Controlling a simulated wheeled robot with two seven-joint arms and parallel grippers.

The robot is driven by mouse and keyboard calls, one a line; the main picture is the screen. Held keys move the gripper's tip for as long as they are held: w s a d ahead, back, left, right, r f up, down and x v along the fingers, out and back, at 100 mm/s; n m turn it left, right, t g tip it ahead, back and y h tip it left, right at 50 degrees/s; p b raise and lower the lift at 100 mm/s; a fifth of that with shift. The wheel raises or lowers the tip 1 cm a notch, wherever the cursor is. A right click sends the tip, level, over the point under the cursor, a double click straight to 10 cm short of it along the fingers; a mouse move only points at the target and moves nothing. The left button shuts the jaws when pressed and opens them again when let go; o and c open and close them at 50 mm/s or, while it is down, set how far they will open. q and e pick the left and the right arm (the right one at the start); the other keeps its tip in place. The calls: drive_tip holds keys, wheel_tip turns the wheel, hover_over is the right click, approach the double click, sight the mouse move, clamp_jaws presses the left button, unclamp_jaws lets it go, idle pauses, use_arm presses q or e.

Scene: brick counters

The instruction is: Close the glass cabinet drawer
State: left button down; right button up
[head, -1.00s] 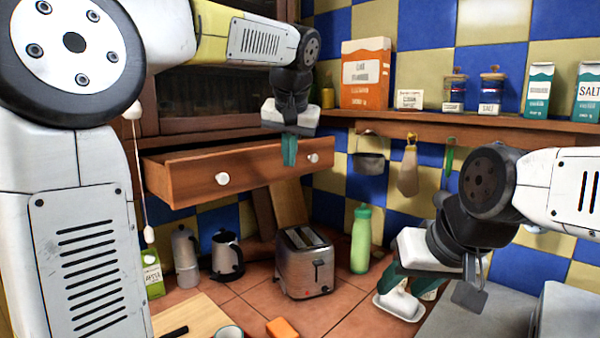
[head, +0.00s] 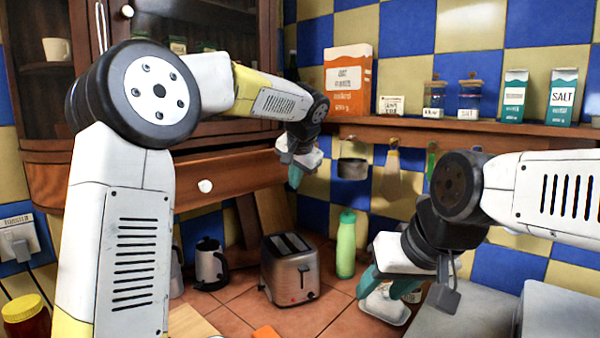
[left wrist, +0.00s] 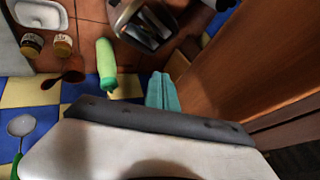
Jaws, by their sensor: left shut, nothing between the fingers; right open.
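The glass cabinet (head: 50,95) has dark wood and glass doors. Its wooden drawer (head: 240,181) is below the doors, with one white knob (head: 205,186) showing. No drawer interior shows, and the front looks flush or nearly flush; my left arm hides part of it. My left gripper (head: 295,176) is shut and empty at the drawer's right end; I cannot tell whether it touches. In the left wrist view its teal fingers (left wrist: 163,92) are together beside a brown wooden surface (left wrist: 235,60). My right gripper (head: 388,287) is open and empty above the counter at right.
A toaster (head: 290,268), a green bottle (head: 346,245) and a kettle (head: 210,264) stand on the tiled counter below. A shelf (head: 450,131) with boxes and jars runs along the right wall. A pan and utensils hang beneath it.

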use_arm(q)
drive_tip(key=shift+w+a, duration=0.75)
drive_tip(key=shift+a, duration=0.1)
drive_tip(key=w+a, duration=0.4)
drive_tip(key=a, duration=0.1)
drive_tip(key=w+a, duration=0.5)
drive_tip(key=shift+w+a, duration=0.1)
drive_tip(key=shift+a, duration=0.1)
drive_tip(key=shift+d, duration=0.1)
